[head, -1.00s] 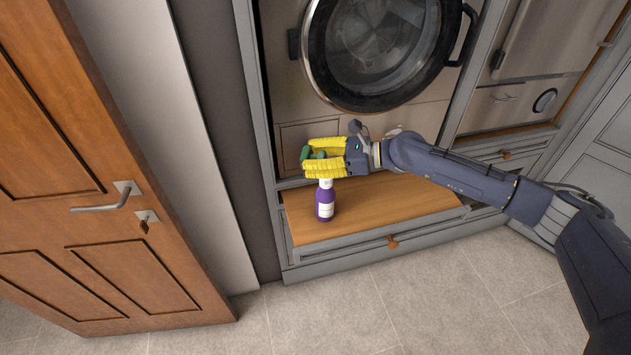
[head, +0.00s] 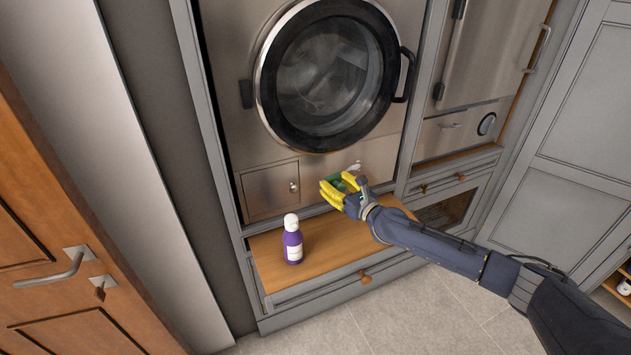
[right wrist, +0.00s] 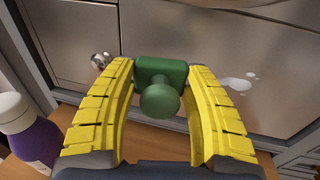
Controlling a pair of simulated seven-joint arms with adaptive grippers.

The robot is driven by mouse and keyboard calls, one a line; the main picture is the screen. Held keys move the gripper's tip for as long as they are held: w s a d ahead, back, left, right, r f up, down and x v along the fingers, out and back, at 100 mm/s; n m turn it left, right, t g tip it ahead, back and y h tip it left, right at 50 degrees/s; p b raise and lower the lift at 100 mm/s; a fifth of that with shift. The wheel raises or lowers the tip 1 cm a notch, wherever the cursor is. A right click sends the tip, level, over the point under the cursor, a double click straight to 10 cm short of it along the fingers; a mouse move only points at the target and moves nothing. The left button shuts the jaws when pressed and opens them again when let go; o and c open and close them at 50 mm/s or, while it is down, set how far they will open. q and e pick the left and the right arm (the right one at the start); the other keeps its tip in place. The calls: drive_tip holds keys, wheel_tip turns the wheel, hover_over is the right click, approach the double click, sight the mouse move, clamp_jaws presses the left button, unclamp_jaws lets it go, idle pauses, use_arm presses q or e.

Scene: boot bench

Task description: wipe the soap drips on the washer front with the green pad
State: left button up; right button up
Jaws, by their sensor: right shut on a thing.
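My right gripper (head: 333,190) has yellow fingers and is shut on the green pad (head: 341,185). In the right wrist view, the fingers (right wrist: 160,85) close on both sides of the pad (right wrist: 160,70), and its round knob faces the camera. The washer front (head: 315,160) is steel, with a round door above. White soap drips (right wrist: 237,82) show on the lower panel in the right wrist view, to the right of the pad. In the head view a pale drip (head: 354,167) shows just above the gripper. I cannot tell whether the pad touches the panel. My left gripper is not in view.
A purple bottle with a white cap (head: 292,240) stands on the wooden bench (head: 330,250), left of my right gripper. The round washer door (head: 328,75) has a dark handle at right. A wooden door (head: 40,240) is at far left.

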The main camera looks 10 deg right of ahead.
sight(359, 168)
drive_tip(key=d+f+m+t+h, duration=0.2)
drive_tip(key=d+f+h, duration=0.15)
drive_tip(key=d, duration=0.25)
drive_tip(key=shift+d+f+x, duration=0.1)
drive_tip(key=shift+f+x, duration=0.05)
drive_tip(key=shift+x, duration=1.25)
drive_tip(key=shift+d+f+x, duration=0.1)
drive_tip(key=shift+f+x, duration=0.05)
drive_tip(key=shift+x, duration=1.25)
drive_tip(key=shift+x, duration=1.05)
drive_tip(key=shift+w+d, duration=0.2)
drive_tip(key=shift+d, duration=0.75)
drive_tip(key=shift+w+d, duration=0.2)
drive_tip(key=shift+d, duration=0.75)
drive_tip(key=shift+w+d, duration=0.2)
drive_tip(key=shift+d, duration=0.45)
drive_tip(key=shift+w+d, duration=0.25)
drive_tip(key=shift+d, duration=0.45)
drive_tip(key=shift+w+d, duration=0.2)
drive_tip(key=shift+d, duration=0.45)
drive_tip(key=shift+s, duration=0.1)
